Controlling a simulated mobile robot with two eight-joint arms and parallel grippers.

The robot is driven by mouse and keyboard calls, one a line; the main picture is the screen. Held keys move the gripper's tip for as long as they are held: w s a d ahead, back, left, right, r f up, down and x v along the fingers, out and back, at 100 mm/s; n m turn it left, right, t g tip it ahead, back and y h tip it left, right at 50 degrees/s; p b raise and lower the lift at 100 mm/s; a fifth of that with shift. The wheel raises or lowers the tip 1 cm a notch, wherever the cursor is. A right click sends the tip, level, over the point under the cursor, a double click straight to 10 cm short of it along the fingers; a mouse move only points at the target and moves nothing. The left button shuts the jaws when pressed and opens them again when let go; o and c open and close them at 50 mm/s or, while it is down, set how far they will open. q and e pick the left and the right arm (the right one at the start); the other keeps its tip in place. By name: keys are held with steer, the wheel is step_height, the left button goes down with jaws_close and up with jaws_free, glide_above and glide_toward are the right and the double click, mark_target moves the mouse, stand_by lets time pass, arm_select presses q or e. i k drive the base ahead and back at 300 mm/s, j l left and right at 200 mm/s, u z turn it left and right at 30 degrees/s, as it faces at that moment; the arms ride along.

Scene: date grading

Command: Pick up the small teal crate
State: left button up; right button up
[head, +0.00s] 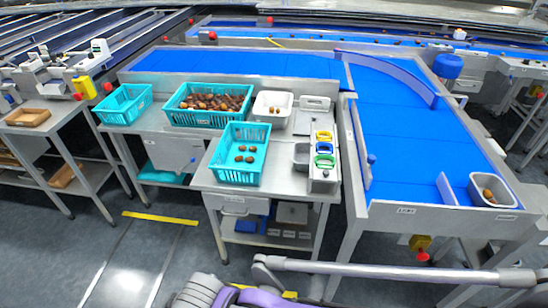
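Three teal crates show in the head view. One teal crate (238,177) stands on the front steel table with a few brown dates inside; it looks narrower than the wide one behind it. The wide teal crate (205,118) is heaped with dates. Another teal crate (122,118) of modest size stands at the left end of the back table and looks empty. I cannot tell for certain which one is called small. No gripper fingers show in this view, and nothing is touching the crates.
A white bin (272,106) with a few dates stands behind the front crate. A sorting panel with coloured rings (324,148) is to its right. A blue conveyor (410,140) runs on the right, with a grey tub (505,188) at its end. Open floor lies at front left.

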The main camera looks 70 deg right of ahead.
mark_target(231, 171)
steer(key=z, duration=4.05)
steer(key=u, duration=1.85)
steer(key=i+j, duration=0.1)
steer(key=i, duration=0.5)
steer(key=i+j+z, duration=0.1)
steer(key=i, duration=0.5)
